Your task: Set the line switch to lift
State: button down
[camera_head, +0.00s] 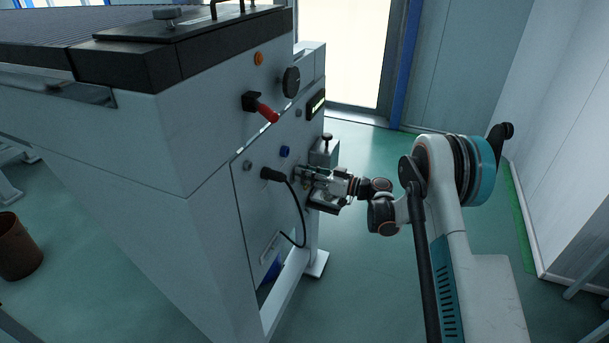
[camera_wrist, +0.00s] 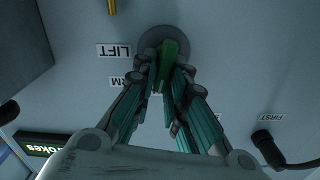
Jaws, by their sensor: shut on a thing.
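The line switch (camera_wrist: 170,50) has a round grey base and a green handle, seen close up in the wrist view. My gripper (camera_wrist: 167,77) is shut on the green handle, one finger on each side. The handle's lower part is hidden between the fingers. A label reading LIFT (camera_wrist: 114,51), upside down, is just left of the base. A second label (camera_wrist: 136,78) below it is partly covered by a finger. I cannot tell which label the handle points at. In the head view my gripper (camera_head: 303,174) is against the panel and hides the switch.
On the panel (camera_head: 228,188) are a red-tipped lever (camera_head: 265,110), a black knob (camera_head: 291,81), a blue button (camera_head: 285,151) and a small display (camera_head: 316,105). A plug with a hanging black cable (camera_head: 270,174) is just left of my gripper. A grey box (camera_head: 324,150) juts out close behind it.

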jog(key=shift+w+d+f+m, duration=0.1)
jog(key=shift+w+f+m, duration=0.2)
jog(key=shift+m, duration=2.3)
jog(key=shift+w+d+f+m, duration=0.1)
jog(key=shift+w+f+m, duration=0.2)
jog(key=shift+m, duration=2.3)
jog(key=shift+w+d+f+m, duration=0.15)
jog(key=shift+f+m, duration=0.2)
jog(key=shift+m, duration=2.25)
jog(key=c, duration=1.7)
grip_release()
jog(key=v, duration=1.2)
